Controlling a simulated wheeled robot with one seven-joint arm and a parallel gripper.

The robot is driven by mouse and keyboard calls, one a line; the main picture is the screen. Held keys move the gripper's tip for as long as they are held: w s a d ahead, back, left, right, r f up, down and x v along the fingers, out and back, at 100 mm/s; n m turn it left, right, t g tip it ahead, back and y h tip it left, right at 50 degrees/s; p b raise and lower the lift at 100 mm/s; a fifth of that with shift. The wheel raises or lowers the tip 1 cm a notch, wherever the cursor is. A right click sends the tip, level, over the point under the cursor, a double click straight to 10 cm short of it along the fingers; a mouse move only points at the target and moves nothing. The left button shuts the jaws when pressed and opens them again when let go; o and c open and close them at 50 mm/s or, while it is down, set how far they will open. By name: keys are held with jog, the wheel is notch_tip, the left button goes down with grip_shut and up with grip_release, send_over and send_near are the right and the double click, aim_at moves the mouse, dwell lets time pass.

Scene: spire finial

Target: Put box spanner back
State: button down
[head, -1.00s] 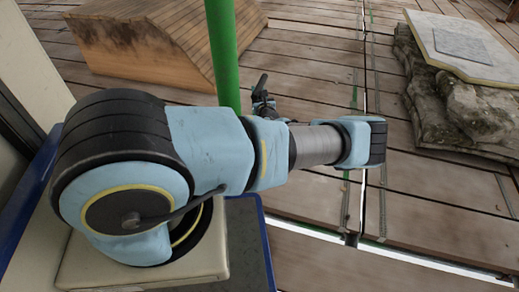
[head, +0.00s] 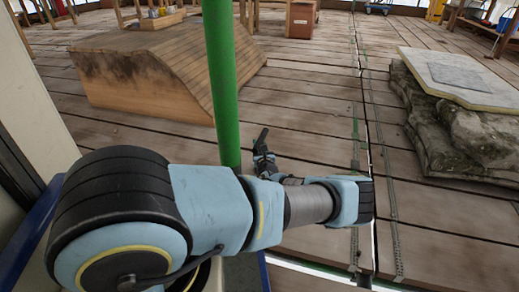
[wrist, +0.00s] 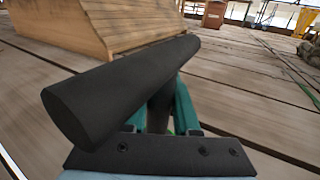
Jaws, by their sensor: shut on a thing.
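A black bar-like thing (wrist: 125,90), which looks like the box spanner, lies slantwise across my gripper (wrist: 168,115) in the wrist view. Its near round end is at the lower left. My gripper is shut on it, with green fingers showing on both sides of a dark stem below the bar. In the head view the black thing (head: 262,143) stands up small beside the green pole, held at my gripper (head: 268,168). The gripper's fingers are partly hidden by my arm there. The place where the spanner belongs cannot be told from these frames.
A sloped wooden block (head: 150,70) stands at the left on the plank floor. A green pole (head: 222,80) rises in front of me. A stone stack with a pale slab (head: 465,80) is at the right. A brown box (head: 301,18) stands far back. The middle floor is clear.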

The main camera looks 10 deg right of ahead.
jog(key=shift+r, duration=0.1)
jog(key=c, duration=0.7)
grip_release()
jog(key=shift+f, duration=0.2)
jog(key=shift+o, duration=0.2)
jog(key=shift+s+d+r+p, duration=0.1)
jog(key=shift+s+r+p, duration=0.1)
jog(key=shift+s+p, duration=0.1)
jog(key=s+p, duration=0.5)
jog(key=s, duration=0.6)
jog(key=shift+s, duration=0.2)
jog(key=shift+s+d, duration=0.1)
